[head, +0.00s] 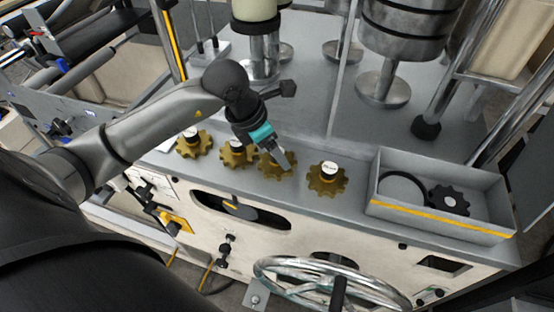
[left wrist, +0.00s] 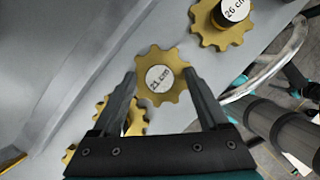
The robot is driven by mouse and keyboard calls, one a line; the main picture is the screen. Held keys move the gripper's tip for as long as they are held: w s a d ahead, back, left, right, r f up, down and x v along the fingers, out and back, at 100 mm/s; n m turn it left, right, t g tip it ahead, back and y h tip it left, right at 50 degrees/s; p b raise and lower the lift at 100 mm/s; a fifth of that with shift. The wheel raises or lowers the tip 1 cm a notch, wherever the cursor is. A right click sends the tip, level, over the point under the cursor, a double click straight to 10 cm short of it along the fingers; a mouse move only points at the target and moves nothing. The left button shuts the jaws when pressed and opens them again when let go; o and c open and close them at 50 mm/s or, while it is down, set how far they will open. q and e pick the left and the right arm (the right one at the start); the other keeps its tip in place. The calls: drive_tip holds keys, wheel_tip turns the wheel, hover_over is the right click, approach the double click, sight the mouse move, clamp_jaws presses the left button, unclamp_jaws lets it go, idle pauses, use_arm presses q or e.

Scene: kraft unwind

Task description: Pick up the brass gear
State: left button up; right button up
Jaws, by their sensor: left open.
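Several brass gears stand in a row on the grey machine ledge. The one labelled 21 cm (left wrist: 160,86) sits ahead of my left gripper (left wrist: 160,74), between its spread fingertips in the left wrist view. I cannot tell whether the fingers touch it. In the head view my left gripper (head: 280,157) is over this gear (head: 272,170) and partly hides it. A gear labelled 26 cm (left wrist: 222,22) stands to its right, also in the head view (head: 327,181). Two more brass gears (head: 237,155) (head: 194,146) stand to the left. My right gripper is not in view.
A grey tray with a yellow front stripe (head: 440,221) stands right of the gears, holding a black gear (head: 450,201) and a black ring (head: 405,187). Metal rollers (head: 385,88) stand behind. A chrome handwheel (head: 330,283) is on the machine's front.

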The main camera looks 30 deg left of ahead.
use_arm(q)
clamp_jaws()
idle(0.6)
